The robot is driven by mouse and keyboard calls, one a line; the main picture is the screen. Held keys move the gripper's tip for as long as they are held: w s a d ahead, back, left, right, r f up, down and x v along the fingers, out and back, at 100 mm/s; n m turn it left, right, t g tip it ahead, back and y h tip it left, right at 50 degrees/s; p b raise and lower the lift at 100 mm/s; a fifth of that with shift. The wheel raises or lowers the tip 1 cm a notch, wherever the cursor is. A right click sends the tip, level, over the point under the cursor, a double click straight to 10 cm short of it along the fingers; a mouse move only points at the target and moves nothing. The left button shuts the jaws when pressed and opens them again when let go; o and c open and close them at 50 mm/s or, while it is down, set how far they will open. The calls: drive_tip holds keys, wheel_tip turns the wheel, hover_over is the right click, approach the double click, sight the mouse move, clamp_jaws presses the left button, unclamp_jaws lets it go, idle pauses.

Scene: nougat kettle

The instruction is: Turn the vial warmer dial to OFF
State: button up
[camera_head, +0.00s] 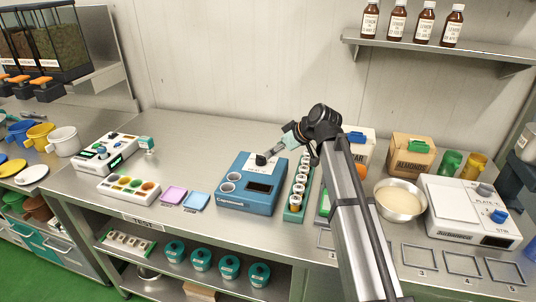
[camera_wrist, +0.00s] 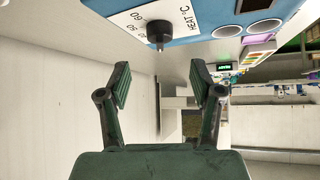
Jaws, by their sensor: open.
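The vial warmer (camera_head: 233,198) is a blue box on the steel bench, with round wells on its left and a dark window in front. Its black dial (camera_head: 261,159) stands on a white scale plate at the back. In the wrist view the dial (camera_wrist: 159,34) shows at the top, beside a white plate (camera_wrist: 182,18) reading "HEAT °C" with 50 and 60 legible. OFF is not readable, and the pointer's setting cannot be told. My gripper (camera_wrist: 160,80) is open and empty, its fingers spread below the dial in that view and apart from it. In the head view my gripper (camera_head: 284,146) is just right of the dial.
A green rack of vials (camera_head: 295,207) stands close to the warmer's right side. Pink (camera_head: 173,195) and blue (camera_head: 196,201) trays lie to its left. A metal bowl (camera_head: 399,203) and a white stirrer plate (camera_head: 468,215) stand farther right. The bench behind the warmer looks clear.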

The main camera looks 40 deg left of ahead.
drive_tip(key=v, duration=0.3)
drive_tip(key=shift+d+r, duration=0.1)
drive_tip(key=shift+d, duration=0.05)
idle(0.3)
